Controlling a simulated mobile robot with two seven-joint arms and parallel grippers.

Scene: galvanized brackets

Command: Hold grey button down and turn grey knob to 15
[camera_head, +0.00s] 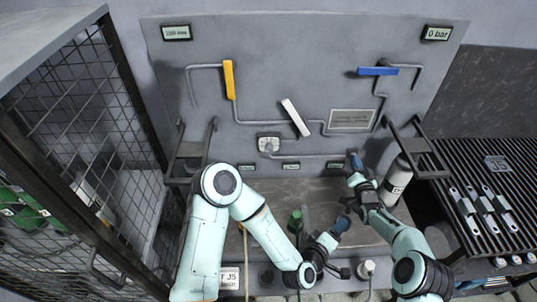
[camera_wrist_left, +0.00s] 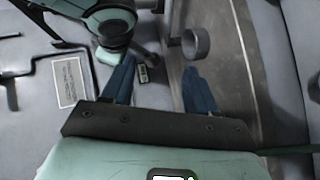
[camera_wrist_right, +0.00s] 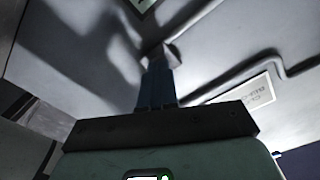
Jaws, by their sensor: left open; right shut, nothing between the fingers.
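My right gripper (camera_head: 353,160) is shut and empty, its blue fingertips at the lower right of the grey wall panel (camera_head: 230,120). In the right wrist view the fingers (camera_wrist_right: 158,72) meet a small grey block (camera_wrist_right: 167,52), which may be the grey button; I cannot tell whether it is pressed in. My left gripper (camera_head: 340,227) is open and empty over the bench, below the right one. In the left wrist view a grey ring-shaped part (camera_wrist_left: 195,43), possibly the grey knob, lies beyond the spread fingers (camera_wrist_left: 156,82), apart from them. Its setting is unreadable.
The panel carries an orange handle (camera_head: 229,80), a white handle (camera_head: 296,117), a blue handle (camera_head: 377,71) and a "0 bar" display (camera_head: 437,33). A green-topped part (camera_head: 295,220) stands near my left forearm. A pale cylinder (camera_head: 397,178) is beside my right arm. A mesh cage (camera_head: 85,110) is at left.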

